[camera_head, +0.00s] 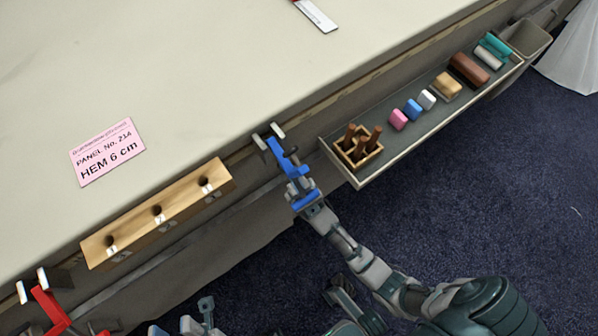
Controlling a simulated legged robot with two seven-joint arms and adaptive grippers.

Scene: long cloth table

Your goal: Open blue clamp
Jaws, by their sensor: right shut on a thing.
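The blue clamp (279,152) sits at the table's front edge, right of the wooden block. Its pale jaw pads are at the edge, and its blue body slants down toward my right gripper. My right gripper (300,188) is shut on the clamp's lower, handle end, with blue showing on both sides of the fingers. The fingers hide part of the handle. I cannot tell whether the clamp's jaws are pressing on the cloth.
A red clamp (47,301) is at the table edge, lower left. A numbered wooden block (133,223) with holes lies along the edge. A pink label (107,152) lies on the table (200,70). A tray (399,150) with tools and coloured blocks hangs close right of the clamp.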

